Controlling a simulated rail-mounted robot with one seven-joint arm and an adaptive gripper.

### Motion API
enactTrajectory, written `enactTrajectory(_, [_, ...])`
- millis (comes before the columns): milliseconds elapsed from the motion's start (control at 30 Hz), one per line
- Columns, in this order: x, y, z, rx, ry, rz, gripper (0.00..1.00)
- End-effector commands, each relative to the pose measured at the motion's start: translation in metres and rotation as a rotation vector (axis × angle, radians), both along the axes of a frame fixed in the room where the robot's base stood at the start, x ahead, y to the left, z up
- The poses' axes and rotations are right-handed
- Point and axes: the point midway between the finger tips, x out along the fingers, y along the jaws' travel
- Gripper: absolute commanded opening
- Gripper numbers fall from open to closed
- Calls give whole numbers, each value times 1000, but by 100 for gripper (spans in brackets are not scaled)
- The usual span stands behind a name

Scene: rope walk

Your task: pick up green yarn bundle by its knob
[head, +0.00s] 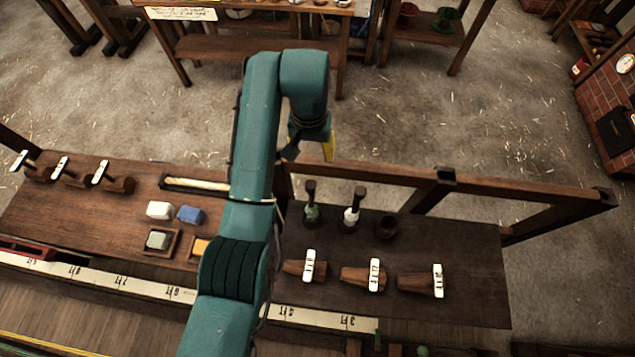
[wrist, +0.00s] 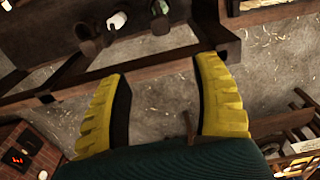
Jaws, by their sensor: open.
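The green yarn bundle (head: 312,214) stands upright at the back of the dark bench, left of the white bundle. Its dark knob (head: 310,187) points up with nothing around it. In the wrist view the green bundle (wrist: 158,8) is at the top edge, partly cut off. My gripper (head: 325,148) is raised above and beyond the bundle, near the back rail, clear of it. One yellow finger shows in the head view. In the wrist view both yellow fingers of my gripper (wrist: 160,72) are spread wide, with only rail and floor visible between them.
A white bundle (head: 351,215) and an empty dark cup (head: 386,227) stand just right of the green bundle. Wooden tops with white number tags (head: 374,275) lie in front. A wooden rail (head: 380,174) runs along the bench's back edge. My arm hides the bench's middle.

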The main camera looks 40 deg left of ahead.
Motion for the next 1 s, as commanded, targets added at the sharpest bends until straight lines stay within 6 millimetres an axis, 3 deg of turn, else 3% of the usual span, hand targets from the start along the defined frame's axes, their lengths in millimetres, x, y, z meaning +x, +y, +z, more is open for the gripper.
enactTrajectory(500, [-4,0,-103,-13,18,5,65])
enactTrajectory(667, [-6,0,-119,-14,18,5,65])
enactTrajectory(900, [-9,1,-159,-13,18,5,65])
enactTrajectory(1000, [-9,1,-165,-11,15,5,65])
